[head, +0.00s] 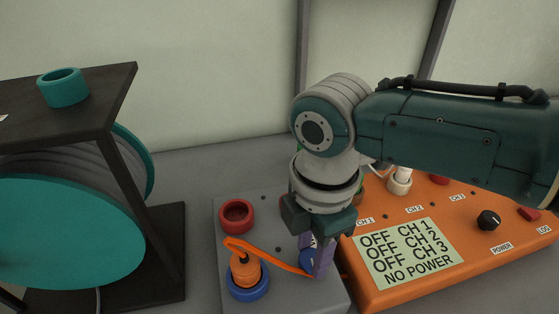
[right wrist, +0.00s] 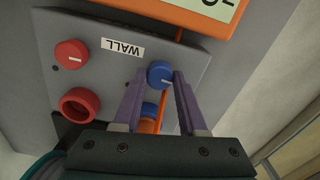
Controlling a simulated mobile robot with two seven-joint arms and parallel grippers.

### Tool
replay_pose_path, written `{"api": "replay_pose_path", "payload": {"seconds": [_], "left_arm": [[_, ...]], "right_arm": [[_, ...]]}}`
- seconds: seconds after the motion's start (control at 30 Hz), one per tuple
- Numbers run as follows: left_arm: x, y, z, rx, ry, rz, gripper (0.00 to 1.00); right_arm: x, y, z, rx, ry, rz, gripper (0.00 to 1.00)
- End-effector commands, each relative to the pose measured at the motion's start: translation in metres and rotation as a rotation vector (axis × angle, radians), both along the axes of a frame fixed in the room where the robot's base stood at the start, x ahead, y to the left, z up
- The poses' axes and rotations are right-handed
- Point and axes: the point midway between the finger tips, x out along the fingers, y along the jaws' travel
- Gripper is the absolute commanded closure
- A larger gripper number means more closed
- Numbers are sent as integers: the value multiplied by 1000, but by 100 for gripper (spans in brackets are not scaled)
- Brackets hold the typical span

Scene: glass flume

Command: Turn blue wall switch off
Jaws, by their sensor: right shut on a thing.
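The blue wall switch is a round blue knob (right wrist: 159,72) with a pale pointer line, on a grey panel (right wrist: 100,20) beside an upside-down "WALL" label (right wrist: 122,47) in the right wrist view. My right gripper (right wrist: 158,82) is shut on this knob, with one purple finger on each side of it. In the head view the right gripper (head: 318,260) points down at the panel, and its fingers hide most of the knob (head: 305,257). My left gripper is in neither view.
A red knob (right wrist: 71,53), a red socket (head: 237,216) and a blue socket (head: 247,290) with an orange plug (head: 246,268) and cable sit close by. An orange control box (head: 400,285) reading "NO POWER" stands right. A teal reel (head: 65,235) stands left.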

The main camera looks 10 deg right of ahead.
Motion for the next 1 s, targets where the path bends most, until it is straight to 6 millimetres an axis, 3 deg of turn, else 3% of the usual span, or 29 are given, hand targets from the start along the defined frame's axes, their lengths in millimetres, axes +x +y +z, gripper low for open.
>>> {"api": "replay_pose_path", "payload": {"seconds": [0.77, 0.8, 1.0], "left_arm": [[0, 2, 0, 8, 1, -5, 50], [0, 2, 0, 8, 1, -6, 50], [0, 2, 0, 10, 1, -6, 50]], "right_arm": [[0, 1, 1, 2, 0, 103, 100], [0, 1, 1, 2, 0, 103, 56], [0, 1, 0, 1, -1, 101, 33]]}}
